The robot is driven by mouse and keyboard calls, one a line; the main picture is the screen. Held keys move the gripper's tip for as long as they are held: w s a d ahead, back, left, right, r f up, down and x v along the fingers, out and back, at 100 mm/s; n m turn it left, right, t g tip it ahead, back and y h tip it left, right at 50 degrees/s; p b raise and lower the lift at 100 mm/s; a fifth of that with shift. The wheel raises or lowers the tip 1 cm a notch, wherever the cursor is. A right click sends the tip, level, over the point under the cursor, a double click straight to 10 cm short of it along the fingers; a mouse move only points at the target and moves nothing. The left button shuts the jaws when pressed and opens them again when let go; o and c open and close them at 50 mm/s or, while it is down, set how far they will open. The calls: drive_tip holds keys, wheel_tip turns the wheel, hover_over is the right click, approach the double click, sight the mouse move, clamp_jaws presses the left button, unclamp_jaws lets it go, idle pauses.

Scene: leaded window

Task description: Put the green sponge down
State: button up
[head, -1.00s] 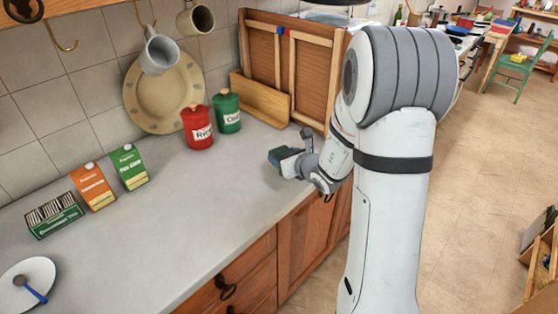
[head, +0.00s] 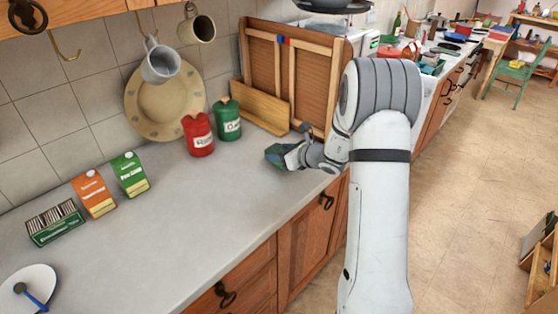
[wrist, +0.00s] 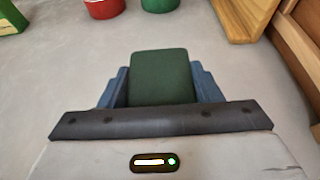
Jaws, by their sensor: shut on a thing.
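The green sponge (wrist: 161,76) is a dark green block between the two blue fingers of my gripper (wrist: 160,86) in the wrist view. My gripper is shut on it. In the head view my gripper (head: 281,153) is low over the grey counter, right of and nearer than the red and green canisters. The sponge is small and dark there. I cannot tell whether it touches the counter (head: 190,215).
A red canister (head: 198,135) and a green canister (head: 227,119) stand behind my gripper. A wooden board (head: 258,104) and a framed panel (head: 312,75) lean at the back. Cartons (head: 129,173) stand at the left. The counter's middle is clear.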

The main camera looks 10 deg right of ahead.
drive_tip(key=shift+f, duration=1.55)
drive_tip(key=shift+f, duration=0.2)
drive_tip(key=o, duration=0.9)
drive_tip(key=shift+r, duration=0.15)
